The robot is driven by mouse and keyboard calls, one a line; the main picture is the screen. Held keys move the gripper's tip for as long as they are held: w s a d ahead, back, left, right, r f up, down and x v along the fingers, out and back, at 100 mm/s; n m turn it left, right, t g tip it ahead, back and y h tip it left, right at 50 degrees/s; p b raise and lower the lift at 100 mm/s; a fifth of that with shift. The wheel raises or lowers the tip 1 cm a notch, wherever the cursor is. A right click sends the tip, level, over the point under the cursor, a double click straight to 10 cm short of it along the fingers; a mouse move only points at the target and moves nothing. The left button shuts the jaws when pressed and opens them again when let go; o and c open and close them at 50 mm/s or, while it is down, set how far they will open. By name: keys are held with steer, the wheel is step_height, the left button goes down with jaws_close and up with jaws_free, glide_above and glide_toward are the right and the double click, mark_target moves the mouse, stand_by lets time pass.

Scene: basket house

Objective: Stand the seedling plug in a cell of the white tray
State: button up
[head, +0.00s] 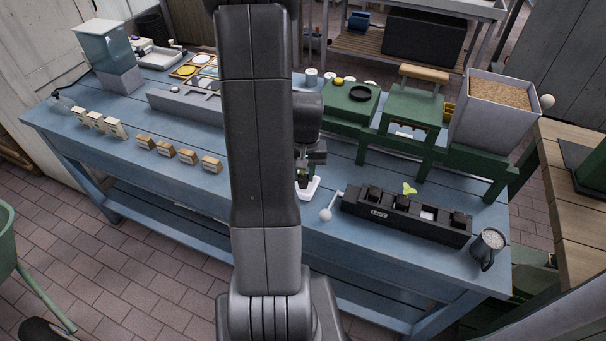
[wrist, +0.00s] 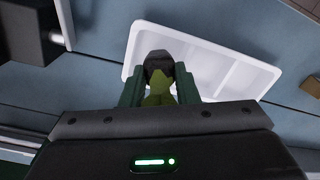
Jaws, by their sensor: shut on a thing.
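My gripper (head: 309,160) is shut on the seedling plug (head: 303,180), which also shows in the wrist view (wrist: 158,66) as a dark plug with green leaves between the two fingers. The white tray (head: 312,190) lies on the blue bench below my gripper, partly hidden by my arm. In the wrist view the white tray (wrist: 232,78) has several shallow cells in a row. The plug appears over the cell at the tray's left end. I cannot tell whether it touches the cell floor.
A black block (head: 420,222) with several dark plugs and one green seedling (head: 409,188) stands right of the tray. A white-knobbed lever (head: 327,213) is at its left end. A grey mug (head: 488,245) stands at the bench's right end. Green stands (head: 412,108) are behind.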

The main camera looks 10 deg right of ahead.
mark_target(305, 176)
steer(key=shift+f, duration=0.4)
steer(key=shift+f, duration=0.1)
steer(key=o, duration=0.7)
step_height(305, 176, up, 12)
steer(key=shift+s+d+r, duration=0.15)
